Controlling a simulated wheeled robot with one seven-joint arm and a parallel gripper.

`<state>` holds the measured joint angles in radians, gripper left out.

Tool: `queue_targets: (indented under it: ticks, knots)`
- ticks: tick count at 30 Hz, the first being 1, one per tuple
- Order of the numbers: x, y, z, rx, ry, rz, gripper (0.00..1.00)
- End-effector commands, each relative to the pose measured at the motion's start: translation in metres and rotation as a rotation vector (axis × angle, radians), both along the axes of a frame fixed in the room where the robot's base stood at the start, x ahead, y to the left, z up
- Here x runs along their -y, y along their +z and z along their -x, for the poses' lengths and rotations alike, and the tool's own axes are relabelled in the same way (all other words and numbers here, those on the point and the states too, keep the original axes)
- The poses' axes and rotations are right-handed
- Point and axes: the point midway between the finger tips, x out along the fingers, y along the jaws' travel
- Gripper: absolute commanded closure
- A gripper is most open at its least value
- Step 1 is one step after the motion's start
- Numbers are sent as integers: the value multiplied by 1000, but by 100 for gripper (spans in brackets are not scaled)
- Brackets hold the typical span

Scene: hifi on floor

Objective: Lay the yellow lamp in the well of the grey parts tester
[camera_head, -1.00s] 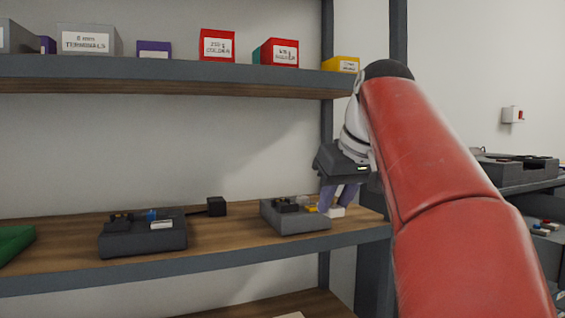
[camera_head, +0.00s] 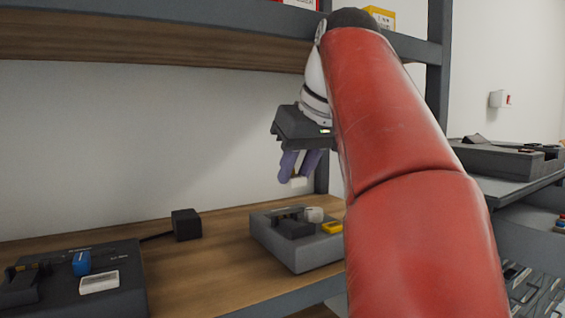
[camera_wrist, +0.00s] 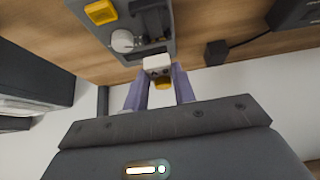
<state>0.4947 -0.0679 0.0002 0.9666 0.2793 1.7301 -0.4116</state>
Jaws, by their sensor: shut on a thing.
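My gripper (camera_head: 301,166), with two purple fingers, is shut on a small piece with a white body and a yellow-amber end, which I take for the yellow lamp (camera_wrist: 163,84). Its white body also shows below the fingers in the head view (camera_head: 299,182). It is held in the air above the back of the shelf, apart from the grey parts tester (camera_head: 288,258). The tester stands on the shelf, with a black clip, a round white knob and a yellow square on top. In the wrist view, the tester (camera_wrist: 170,22) lies just beyond the lamp. I cannot make out its well clearly.
A dark device (camera_head: 120,302) with a blue part and a white label stands at the left. A small black box (camera_head: 186,224) with a cable sits between it and the tester. An upper shelf (camera_head: 150,42) hangs above; a post (camera_head: 438,90) rises at right.

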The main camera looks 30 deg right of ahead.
Motion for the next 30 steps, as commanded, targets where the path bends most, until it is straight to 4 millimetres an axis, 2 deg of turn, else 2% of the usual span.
queue_targets:
  ticks: [5, 12, 18, 30]
  knots:
    - [0, -9, 1, -1, -1, -1, 99]
    - [0, -38, 0, 0, -1, -1, 99]
    - [0, -52, 0, 0, 1, 1, 99]
    - [0, -58, 0, 0, 0, 0, 99]
